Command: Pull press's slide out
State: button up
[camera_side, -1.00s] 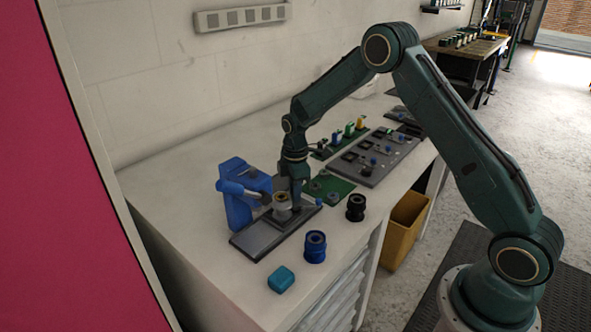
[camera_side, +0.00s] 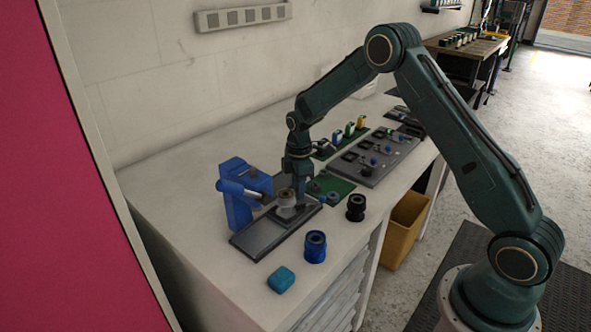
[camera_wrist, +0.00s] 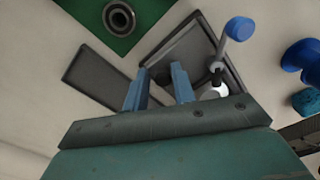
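The press (camera_side: 235,207) is blue, with a lever and a dark base plate, on the white bench. Its dark slide carries a pale cup (camera_side: 287,199) with a dark top. My gripper (camera_side: 303,203) is low over the plate, right beside the cup. In the wrist view my gripper (camera_wrist: 160,72) has its two blue-grey fingers apart. I see nothing clearly held between them. Whether a finger touches the slide is not clear.
A blue spool (camera_side: 315,247), a teal block (camera_side: 281,279) and a black spool (camera_side: 356,208) stand in front. A green board (camera_side: 333,184) is close on the right, with a grey fixture board (camera_side: 371,163) beyond. The bench left of the press is clear.

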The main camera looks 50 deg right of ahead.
jog(key=shift+s+f, duration=0.25)
jog(key=shift+s, duration=0.2)
jog(key=shift+w+r, duration=0.15)
jog(key=shift+r, duration=1.05)
jog(key=shift+w+r, duration=0.1)
jog(key=shift+r, duration=1.1)
jog(key=shift+r, duration=0.1)
jog(key=shift+r, duration=1.4)
jog(key=shift+r, duration=0.1)
